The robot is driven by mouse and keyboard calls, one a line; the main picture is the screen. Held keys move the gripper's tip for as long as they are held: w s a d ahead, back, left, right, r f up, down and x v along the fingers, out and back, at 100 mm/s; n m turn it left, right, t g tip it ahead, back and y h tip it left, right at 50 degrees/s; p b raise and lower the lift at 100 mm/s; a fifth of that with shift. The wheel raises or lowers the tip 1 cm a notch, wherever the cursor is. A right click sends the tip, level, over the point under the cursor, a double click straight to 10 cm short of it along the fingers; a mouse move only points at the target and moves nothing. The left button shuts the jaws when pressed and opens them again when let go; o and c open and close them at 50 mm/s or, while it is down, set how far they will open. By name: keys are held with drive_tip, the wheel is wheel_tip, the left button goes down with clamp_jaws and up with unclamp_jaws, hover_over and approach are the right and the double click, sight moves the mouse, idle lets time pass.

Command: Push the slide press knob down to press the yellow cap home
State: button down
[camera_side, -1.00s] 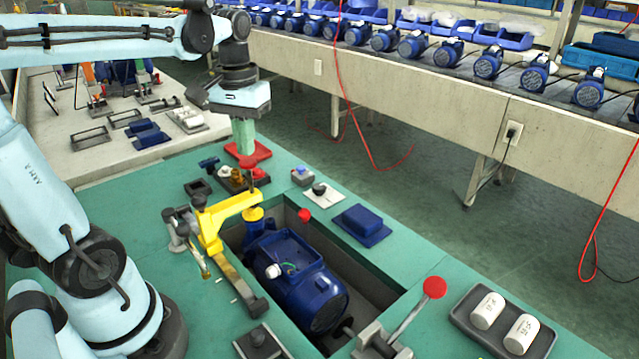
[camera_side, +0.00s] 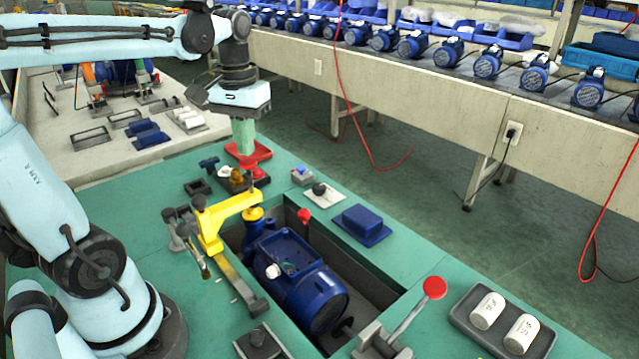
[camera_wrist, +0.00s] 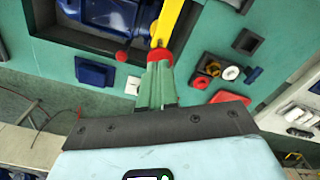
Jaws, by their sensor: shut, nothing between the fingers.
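The yellow slide press (camera_side: 225,214) stands on the green bench, its arm reaching over the blue motor (camera_side: 298,285). Its red knob (camera_side: 248,164) is upright on a dark rod at the arm's end; it also shows in the wrist view (camera_wrist: 160,54). The yellow cap (camera_side: 253,214) sits below the arm on the motor's blue upright port. How far it is seated cannot be told. My gripper (camera_side: 245,155), with green fingers, is shut and empty, pointing down directly over the knob. The fingertips appear to touch it in the wrist view (camera_wrist: 158,68).
A red-ball lever (camera_side: 434,287) rises at the front right. A blue box (camera_side: 362,222) sits right of the motor pit. Small parts and a red tray (camera_side: 262,150) lie close behind the knob.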

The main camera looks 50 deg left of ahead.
drive_tip(key=shift+f, duration=0.25)
drive_tip(key=shift+f, duration=1.1)
drive_tip(key=shift+r, duration=0.1)
idle(0.5)
drive_tip(key=shift+r, duration=3.05)
